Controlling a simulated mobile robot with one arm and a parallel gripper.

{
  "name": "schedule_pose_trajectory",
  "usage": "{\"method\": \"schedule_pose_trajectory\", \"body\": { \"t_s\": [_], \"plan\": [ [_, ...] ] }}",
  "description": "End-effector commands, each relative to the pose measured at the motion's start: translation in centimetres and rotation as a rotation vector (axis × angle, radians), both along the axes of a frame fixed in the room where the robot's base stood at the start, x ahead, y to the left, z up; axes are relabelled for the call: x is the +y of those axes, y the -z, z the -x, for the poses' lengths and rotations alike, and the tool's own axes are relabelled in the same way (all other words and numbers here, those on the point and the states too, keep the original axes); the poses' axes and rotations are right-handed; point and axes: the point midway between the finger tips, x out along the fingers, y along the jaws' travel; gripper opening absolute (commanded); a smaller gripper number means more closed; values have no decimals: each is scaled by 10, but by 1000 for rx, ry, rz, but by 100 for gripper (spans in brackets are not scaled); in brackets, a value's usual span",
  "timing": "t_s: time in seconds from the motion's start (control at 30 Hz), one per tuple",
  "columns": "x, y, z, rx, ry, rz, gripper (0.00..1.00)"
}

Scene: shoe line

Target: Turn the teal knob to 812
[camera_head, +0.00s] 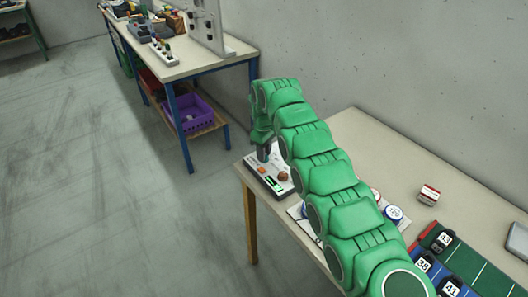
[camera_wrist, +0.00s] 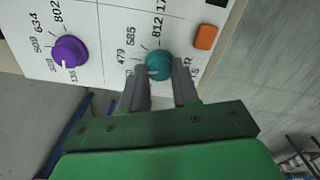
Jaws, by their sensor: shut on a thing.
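The teal knob (camera_wrist: 158,66) is on a white panel (camera_wrist: 98,45) in the wrist view, with printed numbers around it. The number 812 (camera_wrist: 157,27) stands above the knob; 585 and 479 are to its upper left and left. My gripper (camera_wrist: 160,78) has one finger on each side of the knob and is shut on it. A small pale mark shows at the knob's lower left; its exact pointing is hard to read. In the head view my gripper (camera_head: 264,152) is over a white device (camera_head: 270,182) on the bench, and my arm hides much of it.
A purple knob (camera_wrist: 70,50) with its own numbers is left of the teal one. An orange square button (camera_wrist: 204,37) is to the upper right. In the head view, a red-and-white box (camera_head: 428,195) and numbered shoes (camera_head: 440,240) are on the bench (camera_head: 368,135).

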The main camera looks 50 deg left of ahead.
Motion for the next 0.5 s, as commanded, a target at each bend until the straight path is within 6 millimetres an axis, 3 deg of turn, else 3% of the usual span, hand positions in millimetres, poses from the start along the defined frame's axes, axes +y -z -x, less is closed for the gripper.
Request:
{"method": "schedule_pose_trajectory", "body": {
  "t_s": [0.5],
  "plan": [
    [-2,1,-1,0,490,6,0]
  ]
}}
